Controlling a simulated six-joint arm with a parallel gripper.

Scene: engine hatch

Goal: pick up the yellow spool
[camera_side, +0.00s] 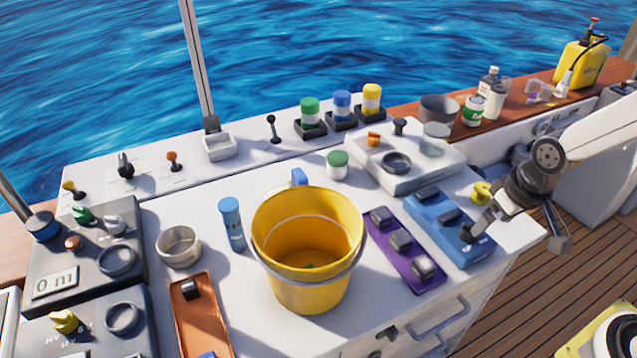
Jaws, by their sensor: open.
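The yellow spool (371,99) stands upright on a black square base at the back of the white worktop. It has a pale band and is the rightmost of a row with a blue spool (342,105) and a green spool (309,112). My gripper (518,234) is at the right, over the worktop's right edge beside the blue tray. Its fingers are apart with nothing between them. It is well to the right of the yellow spool and nearer the camera, not touching it. A small yellow piece (481,191) shows just left of my gripper, partly hidden by it.
A yellow bucket (306,290) stands mid-worktop. A blue tray (452,226) and a purple tray (405,250) lie right of it. A pale raised panel (410,170) with cups and a ring lies between my gripper and the spools. A grey bowl (439,108) stands right of the yellow spool.

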